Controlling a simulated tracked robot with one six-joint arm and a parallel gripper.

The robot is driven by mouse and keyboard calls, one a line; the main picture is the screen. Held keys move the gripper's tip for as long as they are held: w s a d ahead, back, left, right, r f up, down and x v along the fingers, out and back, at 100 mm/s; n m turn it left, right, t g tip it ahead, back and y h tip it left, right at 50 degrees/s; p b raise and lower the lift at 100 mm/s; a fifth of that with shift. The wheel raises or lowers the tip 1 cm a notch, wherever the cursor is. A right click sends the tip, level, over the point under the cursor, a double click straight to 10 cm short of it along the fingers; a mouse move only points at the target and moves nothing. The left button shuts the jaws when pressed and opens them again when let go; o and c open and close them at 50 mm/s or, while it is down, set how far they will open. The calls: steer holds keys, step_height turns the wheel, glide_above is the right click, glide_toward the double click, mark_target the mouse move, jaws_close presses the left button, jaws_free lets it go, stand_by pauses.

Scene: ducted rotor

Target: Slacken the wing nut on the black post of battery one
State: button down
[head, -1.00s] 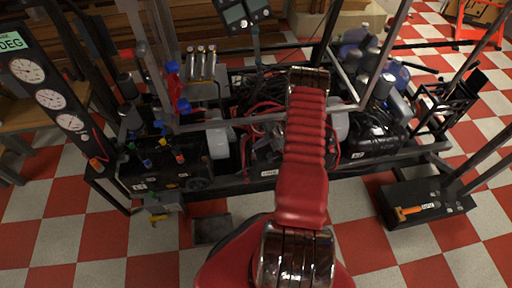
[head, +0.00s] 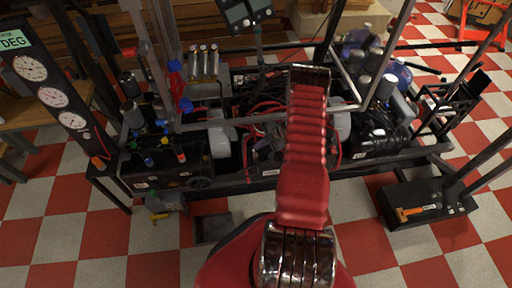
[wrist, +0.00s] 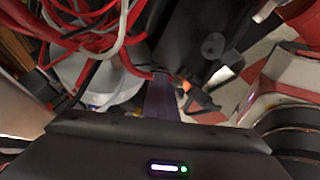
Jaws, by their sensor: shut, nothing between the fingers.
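My gripper (wrist: 165,100) shows in the wrist view as a narrow dark purplish pair of fingers, shut and empty, pointing among red cables and dark parts. In the head view it is hidden behind my red arm. A black box (head: 150,178) with a small pale label stands at the left of the frame, with blue, red and yellow-topped fittings on it. Another black box (head: 375,140) with dark cables sits at the right. I cannot tell which is battery one. The black post and its wing nut cannot be made out in either view.
Red cables (wrist: 100,30) and a white rounded part (wrist: 110,80) lie close to the fingers in the wrist view. A metal frame (head: 270,116) crosses the machine. A gauge panel (head: 45,90) stands left. A black base (head: 428,200) with an orange-handled tool stands right.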

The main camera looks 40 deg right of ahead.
steer(key=shift+s+a+f, duration=0.1)
steer(key=shift+a, duration=0.5)
steer(key=d+v, duration=0.1)
steer(key=v, duration=1.3)
steer(key=shift+w, duration=0.2)
steer(key=shift+d+f, duration=0.1)
